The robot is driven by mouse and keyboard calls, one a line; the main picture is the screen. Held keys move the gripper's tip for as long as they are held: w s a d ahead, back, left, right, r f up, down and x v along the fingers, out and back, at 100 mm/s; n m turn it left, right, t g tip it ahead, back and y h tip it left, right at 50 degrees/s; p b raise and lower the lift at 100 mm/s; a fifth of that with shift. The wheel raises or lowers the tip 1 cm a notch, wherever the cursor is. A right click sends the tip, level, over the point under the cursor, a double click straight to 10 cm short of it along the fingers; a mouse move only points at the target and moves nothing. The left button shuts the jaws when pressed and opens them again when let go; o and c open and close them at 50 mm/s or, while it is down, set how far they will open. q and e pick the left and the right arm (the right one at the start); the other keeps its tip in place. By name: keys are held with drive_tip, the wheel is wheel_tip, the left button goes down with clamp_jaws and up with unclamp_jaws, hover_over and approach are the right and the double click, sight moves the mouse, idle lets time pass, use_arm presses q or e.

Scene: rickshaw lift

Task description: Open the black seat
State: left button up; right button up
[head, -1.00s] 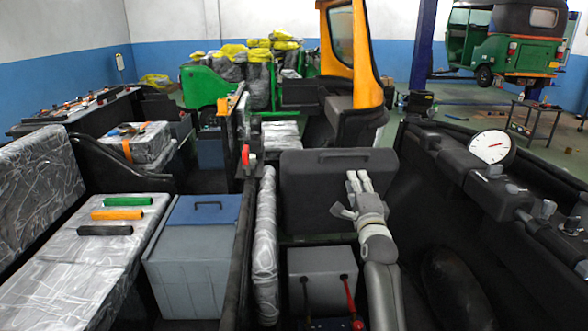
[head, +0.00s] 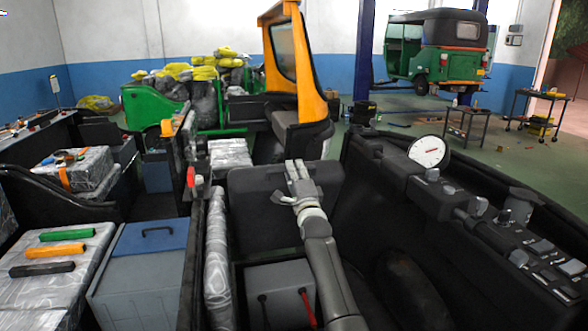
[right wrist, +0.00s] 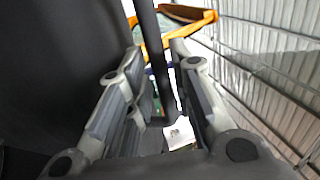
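The black seat (head: 262,208) is a dark padded panel in the middle of the head view. Its broad face is towards me, and a grey box with red and black cables is below it. A black handle (right wrist: 153,50) shows as a bar in the right wrist view. My right gripper (head: 298,170) is at the seat's top edge, over the handle area. In the wrist view its fingers (right wrist: 160,65) are apart, with the bar running between them. I cannot tell if they touch it. My left gripper is not in view.
The grey battery box (head: 280,290) sits below the seat. A dashboard with a white gauge (head: 427,152) is on the right. A blue-lidded cooler (head: 145,265) and a silver-wrapped bench with green, orange and black handles are on the left. A green rickshaw (head: 435,50) is raised behind.

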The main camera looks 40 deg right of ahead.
drive_tip(key=shift+w+d+r, duration=0.15)
drive_tip(key=shift+w+d, duration=0.1)
drive_tip(key=shift+w, duration=0.2)
drive_tip(key=shift+c, duration=0.2)
clamp_jaws()
drive_tip(key=shift+s, duration=0.1)
